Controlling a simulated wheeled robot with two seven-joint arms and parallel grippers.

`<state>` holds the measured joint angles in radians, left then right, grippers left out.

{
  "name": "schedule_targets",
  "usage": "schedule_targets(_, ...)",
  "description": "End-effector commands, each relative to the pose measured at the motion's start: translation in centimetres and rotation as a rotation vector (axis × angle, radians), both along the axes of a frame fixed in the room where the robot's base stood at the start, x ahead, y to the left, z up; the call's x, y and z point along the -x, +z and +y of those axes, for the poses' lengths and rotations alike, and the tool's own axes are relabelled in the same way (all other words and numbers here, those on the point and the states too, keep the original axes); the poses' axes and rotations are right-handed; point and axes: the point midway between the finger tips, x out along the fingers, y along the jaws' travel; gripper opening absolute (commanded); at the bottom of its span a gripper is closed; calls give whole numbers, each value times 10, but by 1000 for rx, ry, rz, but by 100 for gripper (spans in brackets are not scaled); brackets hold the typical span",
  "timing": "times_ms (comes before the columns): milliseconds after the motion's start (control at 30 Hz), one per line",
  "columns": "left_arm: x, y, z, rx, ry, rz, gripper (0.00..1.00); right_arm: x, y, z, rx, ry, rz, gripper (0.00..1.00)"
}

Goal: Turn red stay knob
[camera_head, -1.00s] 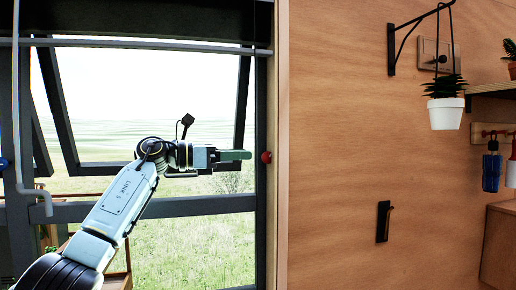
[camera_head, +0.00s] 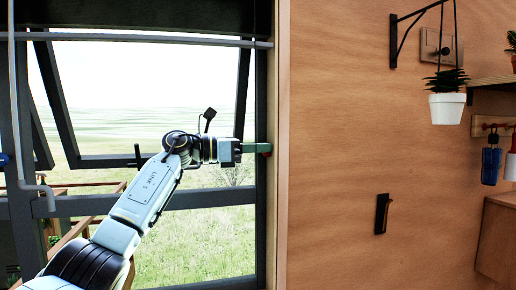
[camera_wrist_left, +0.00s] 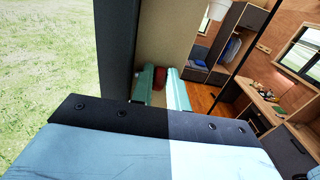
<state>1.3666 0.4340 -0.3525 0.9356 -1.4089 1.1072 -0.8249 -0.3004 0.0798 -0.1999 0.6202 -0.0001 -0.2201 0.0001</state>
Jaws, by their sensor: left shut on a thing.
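The red stay knob (camera_wrist_left: 167,73) sits on the side of the dark window frame. It shows in the left wrist view between the two green fingers of my left gripper (camera_wrist_left: 167,80). In the head view my left gripper (camera_head: 262,148) reaches right across the window, with its fingertips at the right frame post. There the fingers hide most of the knob. The gripper is shut on the knob. My right gripper is in no view.
The tilted window sash (camera_head: 60,100) hangs open behind my arm, and a horizontal bar (camera_head: 130,38) crosses above it. A wooden wall (camera_head: 340,150) stands right of the frame, with a black hook (camera_head: 382,213) and a hanging potted plant (camera_head: 447,107).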

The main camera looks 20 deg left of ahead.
Motion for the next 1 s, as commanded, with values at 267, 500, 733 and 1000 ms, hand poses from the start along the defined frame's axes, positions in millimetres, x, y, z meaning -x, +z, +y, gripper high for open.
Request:
schedule_targets(267,0,-6,0,54,-3,-35,0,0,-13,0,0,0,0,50)
schedule_targets(500,1,-13,1,219,-3,-146,0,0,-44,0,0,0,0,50)
schedule_targets(733,1,-11,2,305,-1,-205,0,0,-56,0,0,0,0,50)
schedule_targets(1000,1,-9,2,310,0,-209,0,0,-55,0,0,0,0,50)
